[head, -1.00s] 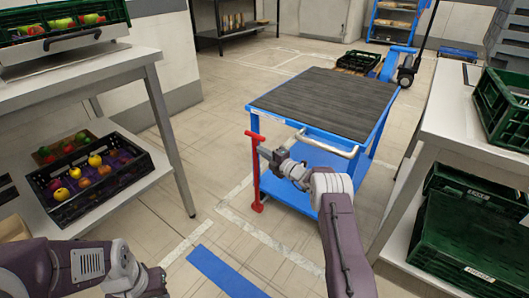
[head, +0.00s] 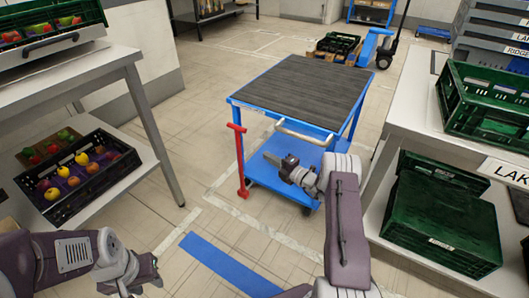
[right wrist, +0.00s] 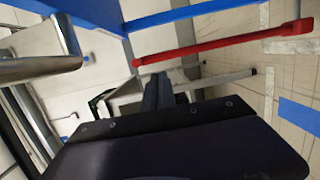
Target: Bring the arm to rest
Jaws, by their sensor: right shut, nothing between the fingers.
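My right gripper (head: 270,158) is shut and empty in the head view. It is held out in front of the blue cart (head: 238,118), below its top and to the right of the red upright lever (head: 240,160). In the right wrist view its closed fingers (right wrist: 158,92) point away from me, with the red lever (right wrist: 225,45) beyond them. My left arm is at the lower left of the head view, bent down. Its fingers do not show.
A table (head: 130,52) with fruit crates stands at left, and a table (head: 410,105) with green crates (head: 450,105) at right. The cart's push handle (head: 305,134) is close to my right forearm. Floor is open between the left table and cart.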

